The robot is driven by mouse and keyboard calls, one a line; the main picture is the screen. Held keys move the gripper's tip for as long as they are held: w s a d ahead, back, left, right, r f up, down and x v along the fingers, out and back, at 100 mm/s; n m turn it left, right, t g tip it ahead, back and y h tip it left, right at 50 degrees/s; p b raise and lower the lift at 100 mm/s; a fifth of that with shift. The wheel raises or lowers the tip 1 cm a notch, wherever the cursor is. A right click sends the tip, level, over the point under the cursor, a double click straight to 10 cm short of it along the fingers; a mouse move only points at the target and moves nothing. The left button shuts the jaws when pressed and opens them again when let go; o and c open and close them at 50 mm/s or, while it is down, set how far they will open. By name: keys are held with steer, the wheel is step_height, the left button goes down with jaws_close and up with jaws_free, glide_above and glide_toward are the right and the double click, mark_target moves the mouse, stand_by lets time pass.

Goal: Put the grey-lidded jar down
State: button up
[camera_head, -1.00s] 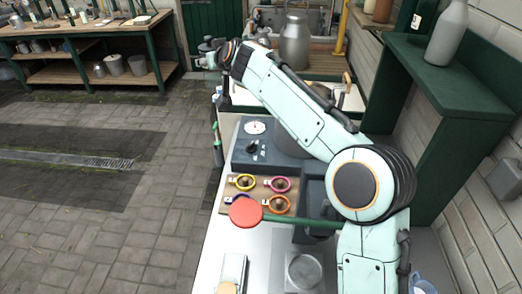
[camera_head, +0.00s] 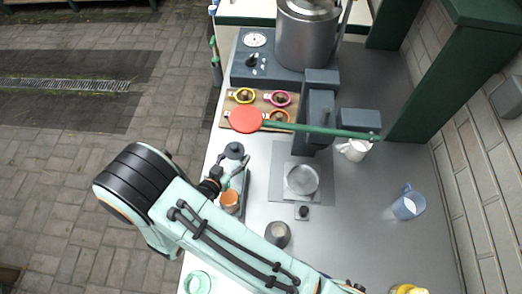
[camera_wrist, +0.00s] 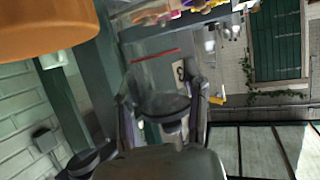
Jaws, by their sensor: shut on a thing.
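In the wrist view, my gripper (camera_wrist: 163,105) has its two dark fingers closed on either side of the grey-lidded jar (camera_wrist: 153,78). The jar looks like clear glass, and the room shows through it. A dark round end of it sits between the fingers, and its clear body reaches up and away in the picture. Its contents are hard to make out. In the head view, my arm runs from the left down to the bottom edge; neither the gripper nor the held jar can be made out there.
A large orange object (camera_wrist: 45,28) is close to the wrist camera at upper left. The counter holds a steel pot (camera_head: 306,40), a white jug (camera_head: 355,149), a blue-grey mug (camera_head: 408,204) and a steel cup (camera_head: 277,234). Bare counter (camera_head: 365,230) lies between the cup and mug.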

steer(key=s+d+r+m+g+h, duration=0.3)
steer(key=s+d+r+m+h, duration=0.3)
steer(key=d, duration=0.4)
steer(key=shift+n+y, duration=0.3)
steer(key=shift+y, duration=0.1)
steer(key=w+a+f, duration=0.1)
steer(key=w+f, duration=0.1)
steer(key=w, duration=0.2)
steer(key=w+a+f, duration=0.2)
steer(key=w+f, duration=0.1)
steer(key=w, duration=0.2)
steer(key=w+a+f, duration=0.1)
steer(key=w+f, duration=0.2)
steer(key=w, duration=0.2)
steer(key=shift+a, duration=0.2)
step_height(320, 180, down, 4)
steer(key=shift+w+a+r, duration=0.1)
steer(key=shift+w+r, duration=0.05)
steer(key=shift+r, duration=0.1)
steer(key=o, duration=1.2)
steer(key=shift+a, duration=0.1)
steer(key=v, duration=1.2)
steer(key=shift+r, duration=0.15)
